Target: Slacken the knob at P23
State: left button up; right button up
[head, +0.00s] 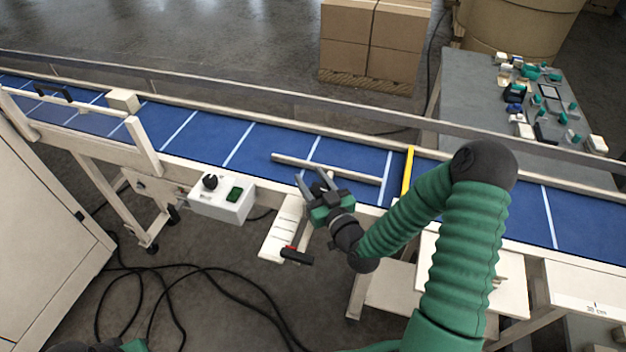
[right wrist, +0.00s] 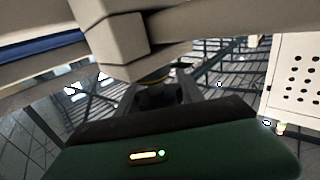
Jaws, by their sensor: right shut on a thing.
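My right gripper (head: 312,180) is at the near edge of the blue conveyor, beside a pale guide bar (head: 330,168). The right wrist view shows its dark fingers (right wrist: 158,90) under a pale block (right wrist: 112,40). They are shut on a dark knob (right wrist: 155,76) with a thin yellowish band, mostly hidden between the fingers. No P23 label is readable, so I cannot confirm the knob's name. In the head view the gripped knob cannot be made out.
A white control box (head: 230,209) with a black dial and green button stands left of the gripper. A pale plate (head: 282,228) and a red-and-black handle (head: 296,255) are just below it. A yellow strip (head: 408,172) crosses the belt. Cables (head: 190,270) lie on the floor.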

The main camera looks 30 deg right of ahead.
jog(key=n+y, duration=0.1)
jog(key=y, duration=0.1)
jog(key=n+y+b, duration=0.1)
jog(key=n+y, duration=0.1)
jog(key=shift+a+f+y, duration=0.1)
jog(key=shift+a+y, duration=0.3)
jog(key=shift+s+a+n+g+y, duration=0.1)
jog(key=shift+a+n+g+y, duration=0.2)
jog(key=shift+n+y, duration=0.4)
jog(key=shift+s+a+n+g+y, duration=0.1)
jog(key=shift+n+g+y, duration=0.3)
jog(key=shift+y, duration=0.55)
jog(key=shift+s+a+n+g+y, duration=0.15)
jog(key=shift+n+g+y, duration=0.15)
jog(key=shift+n+y, duration=0.45)
jog(key=shift+f, duration=0.1)
jog(key=o, duration=1)
jog(key=shift+a, duration=0.1)
jog(key=o, duration=0.4)
jog(key=shift+w, duration=0.15)
